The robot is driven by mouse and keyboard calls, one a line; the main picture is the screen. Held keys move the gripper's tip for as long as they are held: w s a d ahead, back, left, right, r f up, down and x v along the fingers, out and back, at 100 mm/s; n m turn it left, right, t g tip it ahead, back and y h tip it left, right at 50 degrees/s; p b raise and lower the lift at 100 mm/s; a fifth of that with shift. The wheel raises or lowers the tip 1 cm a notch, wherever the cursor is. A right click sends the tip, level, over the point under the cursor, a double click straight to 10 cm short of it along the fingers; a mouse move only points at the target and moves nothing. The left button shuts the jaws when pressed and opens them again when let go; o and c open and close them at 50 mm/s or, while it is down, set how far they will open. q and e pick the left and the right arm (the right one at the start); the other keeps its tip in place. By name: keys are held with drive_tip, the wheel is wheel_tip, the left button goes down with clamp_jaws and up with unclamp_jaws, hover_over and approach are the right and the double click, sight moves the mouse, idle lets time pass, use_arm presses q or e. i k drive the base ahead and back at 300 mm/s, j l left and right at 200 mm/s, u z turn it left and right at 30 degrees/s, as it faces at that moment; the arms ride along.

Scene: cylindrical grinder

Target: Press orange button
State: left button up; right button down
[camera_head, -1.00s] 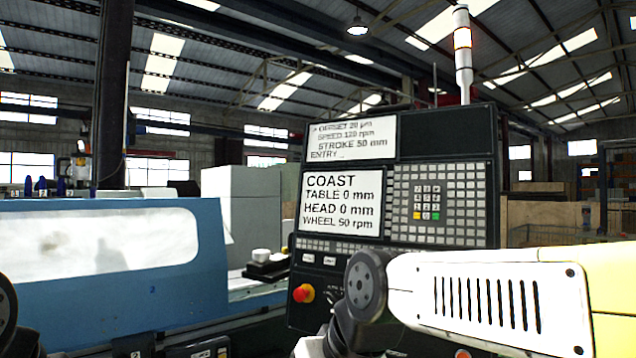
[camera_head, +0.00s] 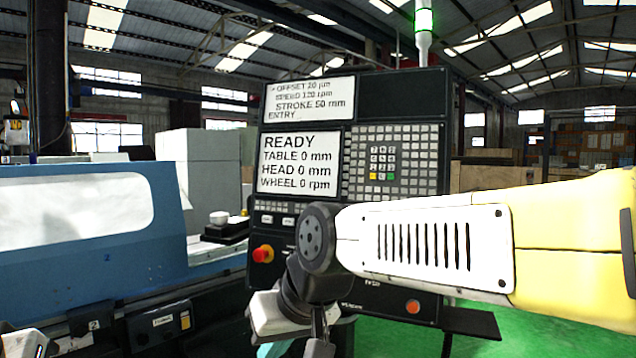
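A round orange button (camera_head: 413,307) sits low on the black control panel (camera_head: 365,290), just below my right arm. A red knob on a yellow base (camera_head: 263,254) is on the panel's left side, and a small orange-yellow key (camera_head: 373,176) is on the keypad. My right arm crosses the panel from the right. Its gripper (camera_head: 318,346) hangs at the bottom edge, left of the orange button and apart from it in the picture. It is cut off, so its opening cannot be told. A pale part of mine shows at the lower left; my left gripper cannot be made out.
The upper screen (camera_head: 310,99) shows offset, speed and stroke. The lower screen (camera_head: 299,164) reads READY, wheel 0 rpm. A signal tower (camera_head: 423,25) glows green. The blue grinder cover (camera_head: 150,215) fills the left. Green floor (camera_head: 560,325) is open at the lower right.

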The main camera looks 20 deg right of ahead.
sight(412, 307)
drive_tip(key=z, duration=1.7)
